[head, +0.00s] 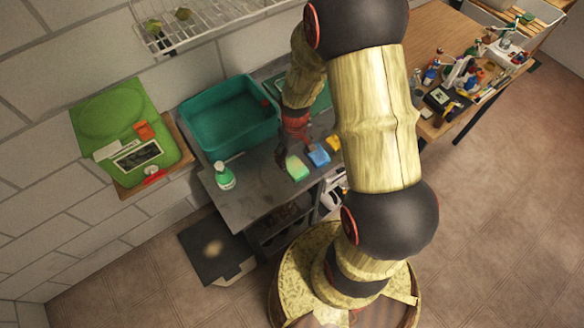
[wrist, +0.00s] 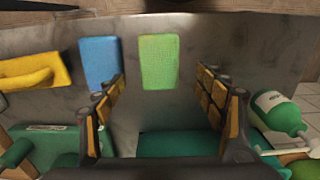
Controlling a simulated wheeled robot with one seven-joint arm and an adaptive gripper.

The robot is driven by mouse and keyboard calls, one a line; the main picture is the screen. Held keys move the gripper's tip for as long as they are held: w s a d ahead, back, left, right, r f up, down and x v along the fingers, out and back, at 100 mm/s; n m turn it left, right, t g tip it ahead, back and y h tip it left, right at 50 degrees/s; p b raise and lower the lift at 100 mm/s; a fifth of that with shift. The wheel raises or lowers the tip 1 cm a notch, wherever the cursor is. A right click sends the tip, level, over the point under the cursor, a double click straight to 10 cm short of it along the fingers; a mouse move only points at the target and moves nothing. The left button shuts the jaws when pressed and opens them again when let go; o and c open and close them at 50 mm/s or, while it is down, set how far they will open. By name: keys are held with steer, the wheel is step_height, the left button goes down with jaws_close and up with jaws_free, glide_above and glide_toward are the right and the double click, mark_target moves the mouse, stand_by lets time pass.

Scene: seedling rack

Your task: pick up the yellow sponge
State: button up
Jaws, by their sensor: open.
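My gripper (head: 297,152) is over the worktop, left of the yellow sponge. In the wrist view my gripper (wrist: 162,78) is open with nothing held between its fingers. The green sponge shows between and beyond the fingertips.
The blue sponge (head: 318,155) lies between the green sponge (head: 297,169) and the yellow one. A teal tub (head: 205,145) stands behind them. A green bottle (head: 224,176) stands at the left on the worktop (head: 255,190). A cluttered wooden table (head: 425,60) is at the right.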

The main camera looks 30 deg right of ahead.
mark_target(294, 165)
steer(key=shift+w+f, duration=0.25)
steer(key=shift+f, duration=0.75)
steer(key=shift+f+b, duration=0.35)
steer(key=shift+f, duration=2.05)
steer(key=shift+c, duration=0.6)
steer(key=c, duration=0.8)
steer(key=shift+o, duration=0.2)
steer(key=shift+r, duration=0.1)
